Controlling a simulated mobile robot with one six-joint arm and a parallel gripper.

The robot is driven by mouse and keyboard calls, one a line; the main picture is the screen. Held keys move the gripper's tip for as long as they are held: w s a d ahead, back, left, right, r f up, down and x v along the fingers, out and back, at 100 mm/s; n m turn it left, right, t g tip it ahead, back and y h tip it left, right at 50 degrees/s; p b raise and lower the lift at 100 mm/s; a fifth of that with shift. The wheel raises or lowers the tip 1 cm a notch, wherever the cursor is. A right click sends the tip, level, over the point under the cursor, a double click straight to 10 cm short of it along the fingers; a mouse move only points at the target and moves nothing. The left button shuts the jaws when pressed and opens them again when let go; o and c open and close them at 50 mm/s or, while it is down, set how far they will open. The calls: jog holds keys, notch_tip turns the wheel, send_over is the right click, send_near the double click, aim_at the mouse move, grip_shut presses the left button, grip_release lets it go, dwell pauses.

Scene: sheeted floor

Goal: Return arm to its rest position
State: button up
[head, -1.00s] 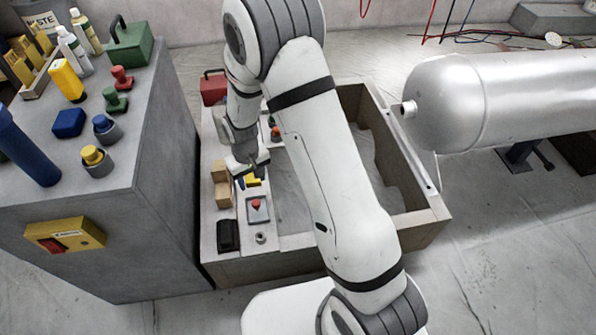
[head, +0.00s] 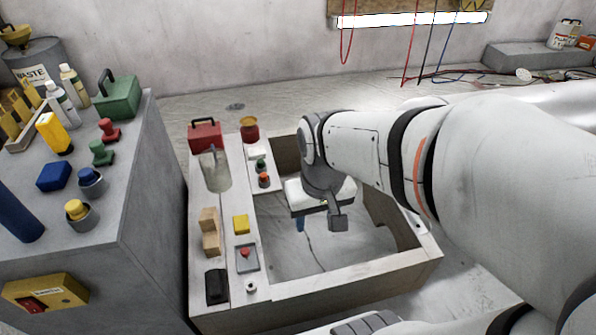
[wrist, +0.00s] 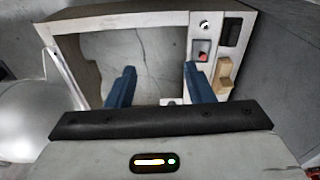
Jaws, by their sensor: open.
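My gripper (head: 303,222) hangs over the open middle of the wooden-walled bin (head: 340,281) in the head view, clear of its walls. A blue finger shows below the pale gripper body; the other is hard to make out there. In the wrist view both blue fingers of my gripper (wrist: 159,70) stand well apart with nothing held between them. My arm reaches in from the right of the head view, bent down at the wrist.
The bin's left ledge holds a yellow block (head: 241,224), wooden blocks (head: 209,232), a red-button box (head: 246,257) and a red toolbox (head: 205,135). A grey cabinet (head: 150,190) with bottles and knobs stands left. A silver tank (wrist: 35,122) shows in the wrist view.

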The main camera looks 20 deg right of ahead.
jog(key=shift+s+d, duration=0.15)
jog(key=shift+s, duration=0.05)
jog(key=shift+r, duration=0.1)
